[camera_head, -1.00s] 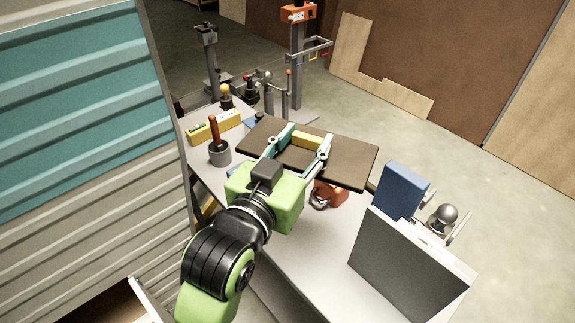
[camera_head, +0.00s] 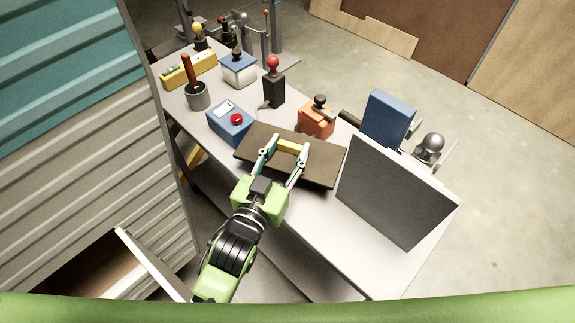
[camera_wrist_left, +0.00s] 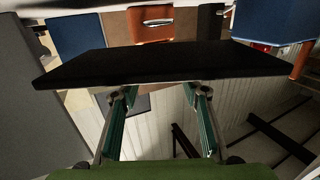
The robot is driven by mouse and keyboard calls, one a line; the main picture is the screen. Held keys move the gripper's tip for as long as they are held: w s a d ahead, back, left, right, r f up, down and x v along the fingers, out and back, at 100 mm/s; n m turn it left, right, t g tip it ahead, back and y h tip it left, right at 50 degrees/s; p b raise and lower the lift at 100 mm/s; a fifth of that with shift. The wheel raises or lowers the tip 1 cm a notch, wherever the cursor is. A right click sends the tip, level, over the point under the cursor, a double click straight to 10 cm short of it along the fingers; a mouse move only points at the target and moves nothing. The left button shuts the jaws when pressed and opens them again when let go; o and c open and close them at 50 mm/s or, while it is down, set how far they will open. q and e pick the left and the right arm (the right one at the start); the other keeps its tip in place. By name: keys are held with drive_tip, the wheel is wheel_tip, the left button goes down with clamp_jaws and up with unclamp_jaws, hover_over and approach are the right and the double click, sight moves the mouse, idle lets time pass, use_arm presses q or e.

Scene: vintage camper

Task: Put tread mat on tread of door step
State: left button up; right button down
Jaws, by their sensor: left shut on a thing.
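The tread mat is a dark brown flat slab (camera_head: 325,172) with a yellow block (camera_head: 290,147) on its near part. My left gripper (camera_head: 286,153) is shut at the yellow block and holds the mat above the grey workbench. In the left wrist view the mat (camera_wrist_left: 165,66) spans the picture edge-on, just beyond the fingertips (camera_wrist_left: 158,92). A pale-framed brown surface (camera_head: 90,268) shows low at the left by the camper; I cannot tell whether it is the door step's tread. My right gripper is not in view.
The workbench (camera_head: 310,232) bears a blue box with a red button (camera_head: 230,123), an orange device (camera_head: 317,120), a black stand with a red knob (camera_head: 273,85) and a large grey panel (camera_head: 395,192). The ribbed camper wall (camera_head: 85,180) rises at left. Open floor lies right.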

sight(288, 165)
use_arm(q)
drive_tip(key=shift+f, duration=2.8)
drive_tip(key=shift+f+b, duration=0.1)
drive_tip(key=shift+b, duration=0.25)
drive_tip(key=o, duration=1.2)
drive_tip(key=shift+o, duration=0.2)
